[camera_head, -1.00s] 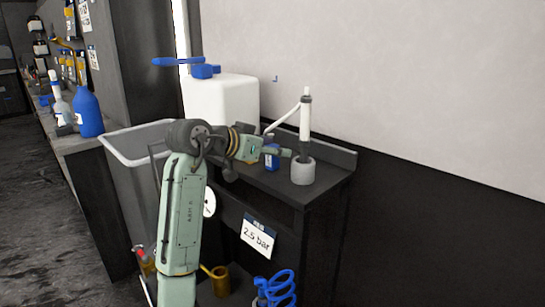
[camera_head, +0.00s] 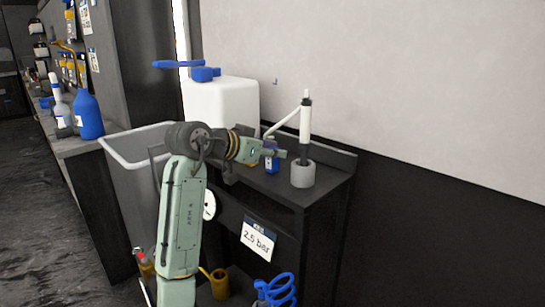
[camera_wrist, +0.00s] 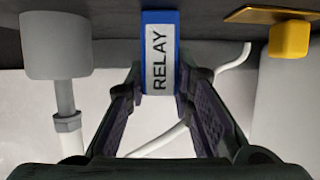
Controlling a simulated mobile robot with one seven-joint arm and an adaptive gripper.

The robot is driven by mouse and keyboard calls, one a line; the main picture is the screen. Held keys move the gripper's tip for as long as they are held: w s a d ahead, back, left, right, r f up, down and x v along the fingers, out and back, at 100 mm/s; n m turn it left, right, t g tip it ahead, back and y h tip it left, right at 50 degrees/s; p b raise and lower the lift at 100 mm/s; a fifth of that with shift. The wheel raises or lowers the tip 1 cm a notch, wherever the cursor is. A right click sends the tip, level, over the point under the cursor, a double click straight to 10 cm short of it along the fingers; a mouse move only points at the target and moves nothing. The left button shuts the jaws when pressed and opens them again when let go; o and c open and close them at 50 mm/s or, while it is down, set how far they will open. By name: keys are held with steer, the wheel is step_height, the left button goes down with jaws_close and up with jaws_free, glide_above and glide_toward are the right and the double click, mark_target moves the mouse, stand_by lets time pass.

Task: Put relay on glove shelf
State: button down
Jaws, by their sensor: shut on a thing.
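The relay is a small blue block with a white "RELAY" label (camera_wrist: 160,60), seen in the wrist view between my two fingertips. In the head view it shows as a small blue and white piece (camera_head: 271,163) at the dark bench top, near the end of my arm. My gripper (camera_wrist: 162,82) is shut on the relay, with a finger on each side of it. It also shows in the head view (camera_head: 278,153), above the bench. Whether the relay touches the bench top is hard to tell. No shelf marked for gloves can be made out.
A grey cylinder with a white pump (camera_head: 303,174) stands right of my gripper. A white tank (camera_head: 222,103) with a blue cap stands behind the arm. A grey bin (camera_head: 135,150) is at left. A yellow piece (camera_wrist: 289,38) lies beside the relay.

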step_height(320, 180, up, 10)
steer(key=shift+b, duration=0.4)
steer(key=shift+s, duration=0.1)
